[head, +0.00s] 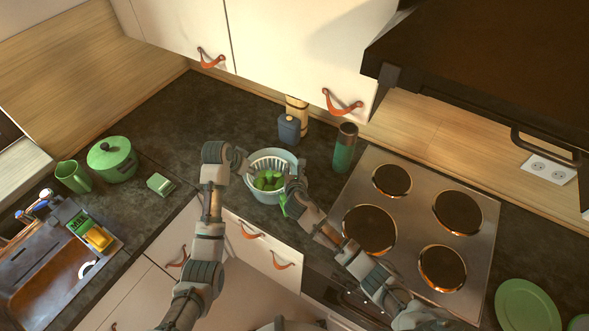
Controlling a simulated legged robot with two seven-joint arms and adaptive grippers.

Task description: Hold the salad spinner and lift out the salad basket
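The salad spinner (264,195) is a pale blue-green bowl on the dark counter near the picture's middle. The white slotted salad basket (271,160) sits inside it, with green leaves (267,181) in it. My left gripper (243,162) is at the bowl's left rim; its fingers are too small to tell whether they grip. My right gripper (291,184) is over the right side of the basket and hides part of the rim. A bright green piece (283,203) shows just below it at the bowl's front right. I cannot tell whether it is held.
A dark blue bottle (289,129) and a green-brown cylinder (345,148) stand behind the bowl. The hob (412,222) is to the right. A green pot (112,158), jug (73,176) and small green box (160,184) stand left.

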